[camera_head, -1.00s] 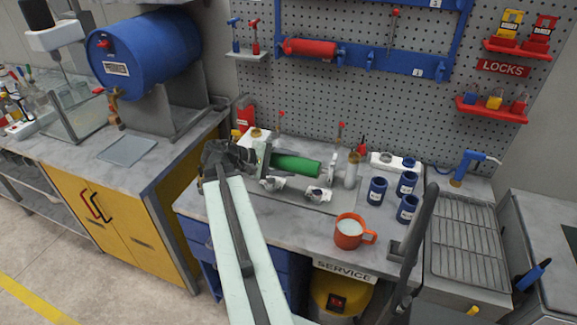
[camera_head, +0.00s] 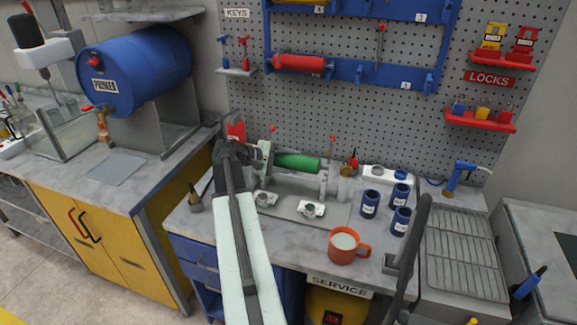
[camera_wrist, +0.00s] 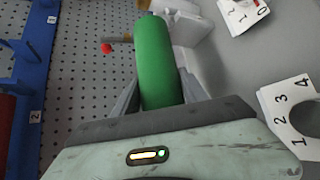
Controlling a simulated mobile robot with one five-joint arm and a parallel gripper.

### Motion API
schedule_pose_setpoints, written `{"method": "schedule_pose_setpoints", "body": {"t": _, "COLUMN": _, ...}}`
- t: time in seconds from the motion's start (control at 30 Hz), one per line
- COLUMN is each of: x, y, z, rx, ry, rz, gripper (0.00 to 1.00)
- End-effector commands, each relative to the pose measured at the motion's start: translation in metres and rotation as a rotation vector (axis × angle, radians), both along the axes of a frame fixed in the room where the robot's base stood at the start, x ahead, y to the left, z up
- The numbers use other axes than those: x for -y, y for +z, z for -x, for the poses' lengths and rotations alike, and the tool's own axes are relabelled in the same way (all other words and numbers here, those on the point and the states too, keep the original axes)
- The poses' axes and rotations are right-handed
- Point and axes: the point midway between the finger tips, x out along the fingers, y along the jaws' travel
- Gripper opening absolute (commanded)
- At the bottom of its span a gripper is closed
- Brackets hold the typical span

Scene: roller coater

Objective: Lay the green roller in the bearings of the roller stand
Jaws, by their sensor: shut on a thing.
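The green roller (camera_head: 297,161) lies roughly level above the back of the bench, its left end at my gripper (camera_head: 256,153). In the wrist view the green roller (camera_wrist: 160,65) runs lengthwise between the two grey fingers, and my gripper is shut on it. The roller stand (camera_head: 324,183) has a grey plate with pale uprights, one near each end of the roller. In the wrist view a white stand part (camera_wrist: 186,24) is just right of the roller's far end. The bearing seats are not clear, and I cannot tell whether the roller touches them.
White numbered dials (camera_head: 311,208) sit on the plate's front. Several blue jars (camera_head: 370,204) and an orange mug (camera_head: 343,246) stand to the right. A dark-tipped bottle (camera_head: 195,200) stands left of my arm. A red roller (camera_head: 298,63) hangs on the blue rack behind.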

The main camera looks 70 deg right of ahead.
Motion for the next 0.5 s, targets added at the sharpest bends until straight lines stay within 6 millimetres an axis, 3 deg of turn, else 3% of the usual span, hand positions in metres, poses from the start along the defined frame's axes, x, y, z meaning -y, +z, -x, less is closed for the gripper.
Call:
{"method": "schedule_pose_setpoints", "body": {"t": 0.07, "x": 0.010, "y": -0.004, "z": -0.002, "rx": -0.001, "ry": 0.000, "rz": 0.001, "gripper": 0.15}}
{"method": "schedule_pose_setpoints", "body": {"t": 0.2, "x": 0.008, "y": -0.020, "z": -0.001, "rx": -0.001, "ry": 0.002, "rz": 0.001, "gripper": 0.15}}
{"method": "schedule_pose_setpoints", "body": {"t": 0.5, "x": 0.008, "y": -0.028, "z": -0.001, "rx": -0.001, "ry": 0.002, "rz": 0.001, "gripper": 0.15}}
